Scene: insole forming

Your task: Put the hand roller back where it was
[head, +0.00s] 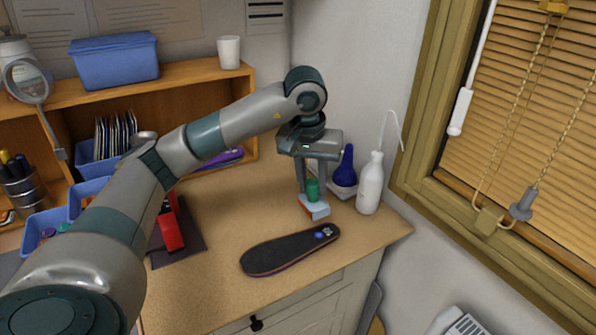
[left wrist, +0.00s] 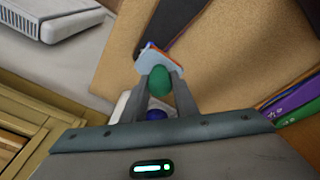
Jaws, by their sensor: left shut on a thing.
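My left gripper (head: 316,184) points down over the right part of the desk and is shut on the green handle of what looks like the hand roller (head: 313,190). The green handle also shows between the fingers in the left wrist view (left wrist: 158,82). A pale blue and white block with an orange edge (head: 314,208) is at the handle's lower end. I cannot tell whether it is part of the tool or a separate piece under it, nor whether the roller touches it. My right gripper is not in view.
A black insole (head: 290,250) lies in front on the desk.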

